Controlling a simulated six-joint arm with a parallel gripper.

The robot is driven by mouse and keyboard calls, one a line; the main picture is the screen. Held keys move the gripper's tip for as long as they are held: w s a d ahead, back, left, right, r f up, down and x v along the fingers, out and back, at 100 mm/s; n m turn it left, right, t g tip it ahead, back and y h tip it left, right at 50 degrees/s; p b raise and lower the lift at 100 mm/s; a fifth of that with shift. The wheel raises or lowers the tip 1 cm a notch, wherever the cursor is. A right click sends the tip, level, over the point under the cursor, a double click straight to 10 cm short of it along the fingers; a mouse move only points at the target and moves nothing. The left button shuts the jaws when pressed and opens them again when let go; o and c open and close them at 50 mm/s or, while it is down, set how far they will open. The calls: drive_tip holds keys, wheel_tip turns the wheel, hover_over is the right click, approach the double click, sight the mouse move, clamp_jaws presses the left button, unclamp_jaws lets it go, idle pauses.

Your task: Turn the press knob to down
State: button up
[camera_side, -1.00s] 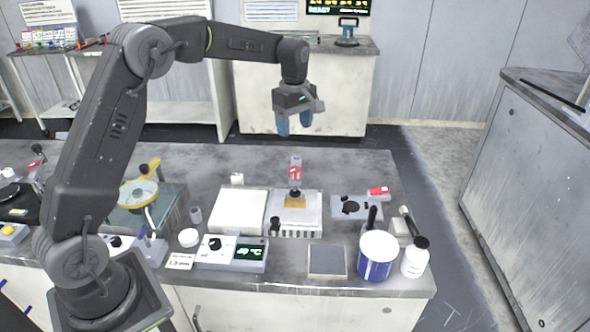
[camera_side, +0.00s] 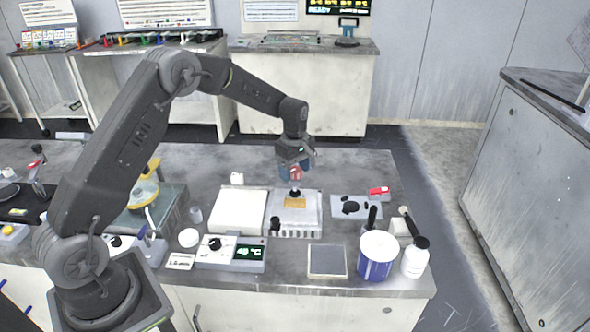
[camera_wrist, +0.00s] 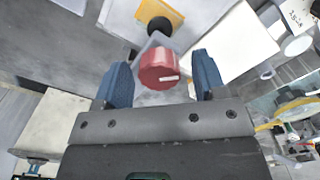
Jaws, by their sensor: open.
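The press knob (camera_wrist: 159,69) is red with a white mark on its face. In the wrist view it shows between the two blue fingers of my gripper (camera_wrist: 160,80), with a gap on each side. In the side view the red knob (camera_side: 297,172) sits at the top of the press (camera_side: 309,208), partly covered by my gripper (camera_side: 296,172). My gripper is open and points down at the knob. Below the knob are a black press head (camera_side: 294,191) and an orange pad (camera_side: 294,202). I cannot tell how deep the fingers reach around the knob.
A white box (camera_side: 238,211) stands left of the press. A grey plate with black parts (camera_side: 352,208) and a red-topped item (camera_side: 379,191) lie to the right. A blue-white tub (camera_side: 377,257) and a white bottle (camera_side: 415,259) stand at the front right.

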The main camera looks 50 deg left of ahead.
drive_tip(key=shift+f, duration=0.15)
drive_tip(key=c, duration=0.9)
